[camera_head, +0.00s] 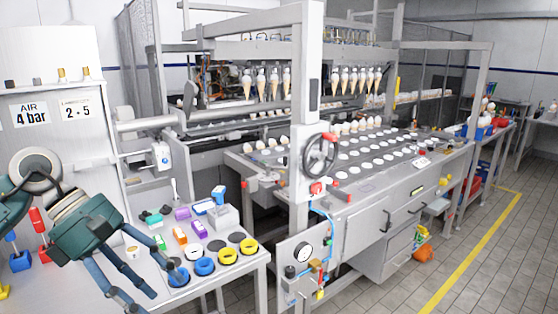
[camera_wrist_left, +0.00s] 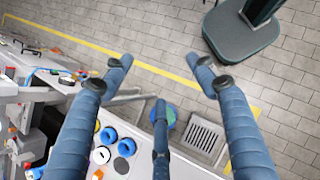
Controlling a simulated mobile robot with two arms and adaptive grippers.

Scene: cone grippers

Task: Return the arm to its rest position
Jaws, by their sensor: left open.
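My left arm comes in from the left edge of the head view. Its dark green left gripper (camera_head: 152,288) has blue-grey fingers, spread apart over the front corner of the white side table (camera_head: 240,268). In the left wrist view the left gripper (camera_wrist_left: 160,85) shows three fingers spread wide with nothing between them. The gripper looks open and empty. How high the fingertips are above the table is hard to tell. My right gripper is in neither view.
Floor beyond the yellow line (camera_head: 470,258) is clear.

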